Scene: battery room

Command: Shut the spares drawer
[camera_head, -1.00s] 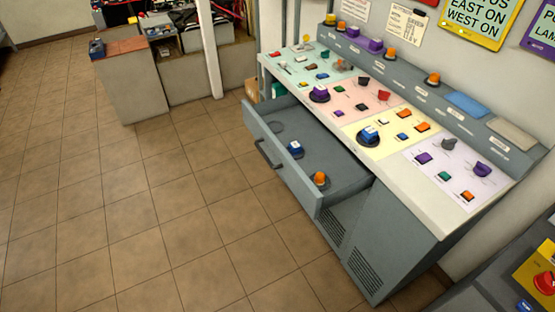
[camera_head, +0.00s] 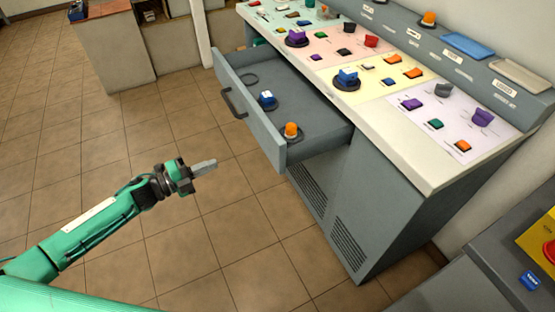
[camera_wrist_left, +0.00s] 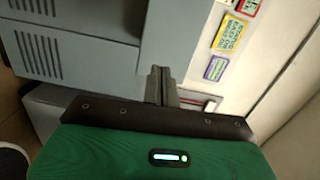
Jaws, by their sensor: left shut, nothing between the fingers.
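The spares drawer (camera_head: 267,133) is a grey drawer pulled well out of the grey console. Its front has a dark bar handle (camera_head: 233,103). Inside it sit a blue and white knob (camera_head: 267,100) and an orange knob (camera_head: 291,131). My left gripper (camera_head: 207,166), on a green arm, is shut and empty over the floor, to the left of the drawer front and apart from it. In the left wrist view the shut fingers (camera_wrist_left: 160,84) point towards the grey console. My right gripper is not in view.
The console top (camera_head: 400,150) carries several coloured knobs on pastel panels. A dark grey unit with a yellow panel (camera_head: 540,240) stands at the lower right. A low counter (camera_head: 110,50) stands at the back left. The tiled floor before the drawer is clear.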

